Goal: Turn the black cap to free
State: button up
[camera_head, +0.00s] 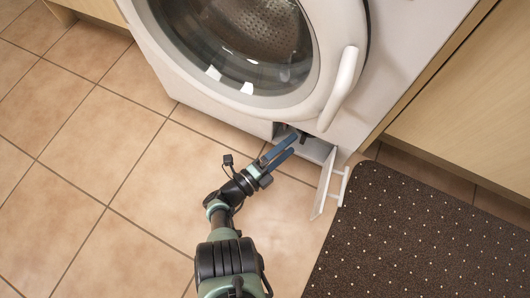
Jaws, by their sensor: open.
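The black cap (304,137) shows as a small dark shape inside the low opening at the washing machine's bottom front. It is partly hidden by my gripper and the shade. My gripper (294,143) is open, with its two blue fingers pointing up and right into the mouth of the opening. The fingertips are right beside the cap. I cannot tell whether they touch it or lie on both sides of it. Nothing shows held between the fingers.
A white flap (325,182) stands open just right of my gripper. The washing machine's round door (335,75) with its white handle (341,88) is above. A dark dotted mat (420,240) lies at the lower right. The tiled floor at left is clear.

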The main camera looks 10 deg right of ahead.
jog(key=v, duration=0.9)
jog(key=shift+s+a, duration=0.2)
jog(key=shift+s, duration=0.05)
jog(key=shift+f, duration=0.1)
